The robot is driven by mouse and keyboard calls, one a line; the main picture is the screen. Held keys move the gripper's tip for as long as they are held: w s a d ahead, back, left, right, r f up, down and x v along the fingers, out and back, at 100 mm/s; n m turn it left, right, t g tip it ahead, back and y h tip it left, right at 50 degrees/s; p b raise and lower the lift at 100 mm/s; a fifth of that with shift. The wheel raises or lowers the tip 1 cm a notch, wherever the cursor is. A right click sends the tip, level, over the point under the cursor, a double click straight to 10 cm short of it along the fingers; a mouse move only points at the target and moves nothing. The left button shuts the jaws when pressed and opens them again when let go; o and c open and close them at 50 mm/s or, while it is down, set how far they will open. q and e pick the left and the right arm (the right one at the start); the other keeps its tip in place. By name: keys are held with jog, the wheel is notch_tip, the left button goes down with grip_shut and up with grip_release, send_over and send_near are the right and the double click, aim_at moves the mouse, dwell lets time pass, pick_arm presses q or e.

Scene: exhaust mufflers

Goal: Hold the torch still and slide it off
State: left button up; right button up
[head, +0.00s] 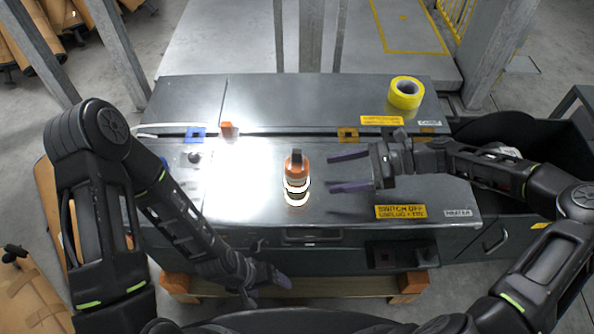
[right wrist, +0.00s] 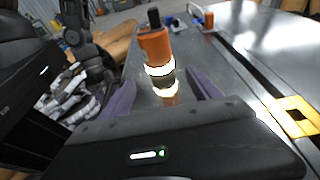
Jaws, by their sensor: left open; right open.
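The torch (head: 297,178) stands upright near the middle of the grey metal bench top (head: 335,215). It has an orange body, a black top and bright, glowing-looking bands lower down. In the right wrist view the torch (right wrist: 157,55) shows ahead, between the two purple fingers. My right gripper (head: 349,172) is open to the right of the torch, its fingers pointing left at it and apart from it in the head view. My left gripper (head: 268,285) is low at the bench's front edge, left of and nearer than the torch, holding nothing that I can see.
A yellow tape roll (head: 405,92) lies at the back right. A small orange block (head: 228,129) and a blue bracket (head: 196,134) sit at the back left. Yellow warning labels (head: 400,212) mark the bench. A dark bin (head: 490,125) stands at the right. The bench top around the torch is clear.

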aim_at(307, 179)
jog(key=shift+b+x, duration=0.3)
jog(key=shift+x, duration=0.45)
jog(key=b+x, duration=0.2)
jog(key=x, duration=0.2)
jog(key=shift+a+f, duration=0.25)
jog(key=shift+a, duration=0.05)
jog(key=shift+x, duration=1)
pick_arm(q)
jog(key=shift+f, duration=1.35)
pick_arm(e)
jog(key=shift+x, duration=0.8)
jog(key=shift+r, duration=0.15)
jog(key=shift+c, duration=0.4)
jog(key=c, duration=0.9)
pick_arm(q)
jog(key=shift+c, duration=0.3)
pick_arm(e)
jog(key=shift+o, duration=0.2)
